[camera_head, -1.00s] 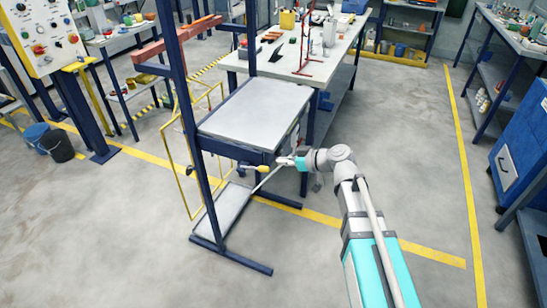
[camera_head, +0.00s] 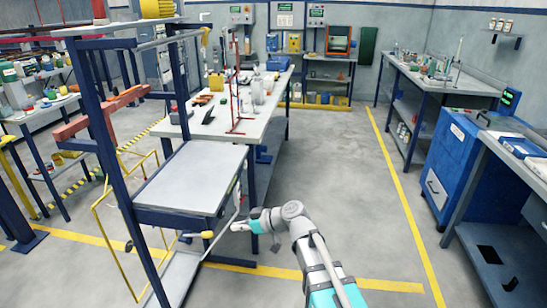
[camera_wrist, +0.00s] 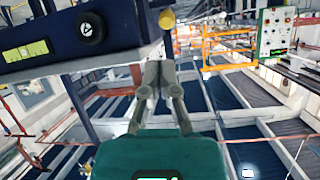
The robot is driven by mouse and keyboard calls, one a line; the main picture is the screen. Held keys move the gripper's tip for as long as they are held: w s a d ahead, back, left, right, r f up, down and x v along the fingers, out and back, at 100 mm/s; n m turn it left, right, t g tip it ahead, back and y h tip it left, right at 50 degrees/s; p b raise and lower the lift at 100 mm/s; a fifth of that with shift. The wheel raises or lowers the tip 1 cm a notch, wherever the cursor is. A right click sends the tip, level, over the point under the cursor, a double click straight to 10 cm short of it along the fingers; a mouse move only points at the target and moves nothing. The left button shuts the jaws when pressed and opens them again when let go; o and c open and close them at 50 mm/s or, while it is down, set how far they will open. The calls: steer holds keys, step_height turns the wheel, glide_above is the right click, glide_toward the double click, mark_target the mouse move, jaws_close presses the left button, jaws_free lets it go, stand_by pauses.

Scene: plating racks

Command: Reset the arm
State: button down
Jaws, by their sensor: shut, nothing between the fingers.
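My gripper (camera_head: 238,226) is at the right side of the blue-framed rack stand (camera_head: 105,150), near its front corner, below the level of the grey shelf (camera_head: 195,175). In the wrist view my gripper (camera_wrist: 156,82) has its two grey fingers drawn together, with nothing between them. My arm reaches forward from the bottom of the head view and bends at the elbow. I cannot tell whether the gripper touches the stand.
A yellow knob (camera_head: 207,234) and a thin rod are on the stand close to my gripper. A long workbench (camera_head: 270,120) stands behind. A blue cabinet (camera_head: 455,165) is at the right. The floor (camera_head: 350,190) between bench and cabinet is clear.

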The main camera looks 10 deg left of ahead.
steer(key=s+d+f+m+h, duration=0.3)
steer(key=d+f+m+h, duration=0.15)
steer(key=d, duration=0.75)
steer(key=s+d+f+m+g+h, duration=0.15)
steer(key=d+f+m+h, duration=0.35)
steer(key=d, duration=0.7)
steer(key=s+d+f+m+h, duration=0.1)
steer(key=s+d+m+h, duration=0.4)
steer(key=d, duration=0.7)
step_height(320, 180, up, 14)
steer(key=w+y+p, duration=0.1)
steer(key=w+p, duration=0.1)
steer(key=p, duration=1.3)
steer(key=shift+a+m, duration=0.45)
